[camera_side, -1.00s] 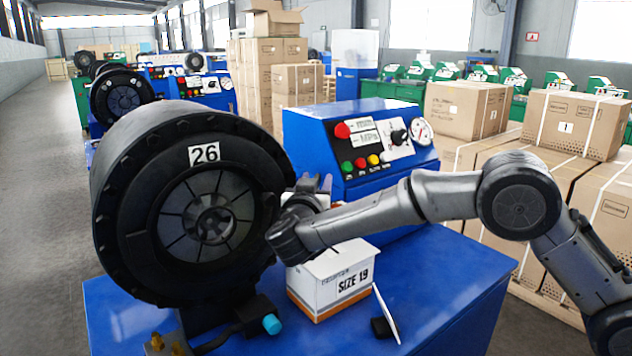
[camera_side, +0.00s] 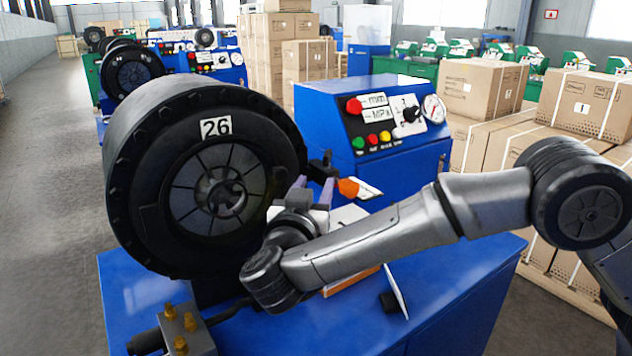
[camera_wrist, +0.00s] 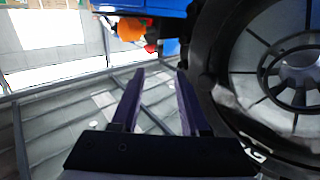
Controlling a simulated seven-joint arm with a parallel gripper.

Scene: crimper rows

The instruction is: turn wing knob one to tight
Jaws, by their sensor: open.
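An orange part (camera_side: 348,188), which may be wing knob one, shows just right of my gripper (camera_side: 313,186) in the side view. I cannot make out its wings or a tight mark. An orange shape also shows at the top of the wrist view (camera_wrist: 130,30), beyond the fingertips. My gripper is open, with two purplish fingers pointing up beside the crimper's right edge. In the wrist view the gap between the fingers (camera_wrist: 160,76) is empty. The black crimper head (camera_side: 140,190), labelled 26, stands left of the gripper and also fills the right of the wrist view (camera_wrist: 215,85).
A blue control box (camera_side: 320,115) with buttons and a gauge stands behind the gripper. A carton (camera_side: 350,283) is mostly hidden behind my arm on the blue bench (camera_side: 455,290). A block with brass fittings (camera_side: 185,335) is at the front left. A white card (camera_side: 395,290) stands at right.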

